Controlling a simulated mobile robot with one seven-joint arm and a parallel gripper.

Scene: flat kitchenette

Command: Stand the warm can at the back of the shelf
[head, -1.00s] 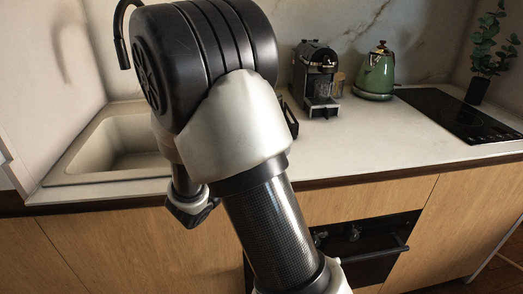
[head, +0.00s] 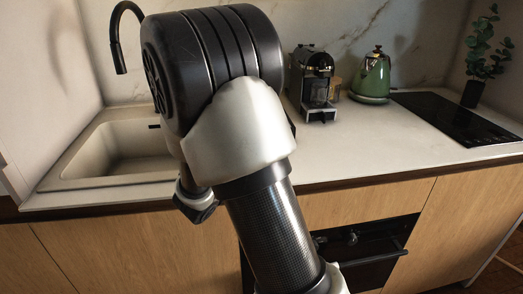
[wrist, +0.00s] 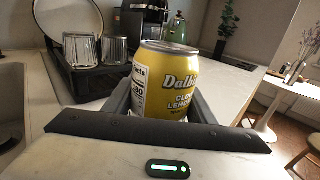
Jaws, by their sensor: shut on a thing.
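A yellow drinks can (wrist: 168,80) with a white label panel is in the middle of the wrist view. It stands roughly upright between the grey fingers of my gripper (wrist: 162,106), which is shut on it. The can's lower part is hidden behind the dark front bar of my gripper. In the head view my arm hides the gripper and the can. No shelf can be made out in either view.
The pale counter (head: 405,140) holds a coffee machine (head: 312,82), a green kettle (head: 371,78), a black hob (head: 455,117) and a plant (head: 487,50). The sink (head: 125,150) is at left. In the wrist view, a black rack (wrist: 85,82) holds metal cups (wrist: 82,50) and a plate.

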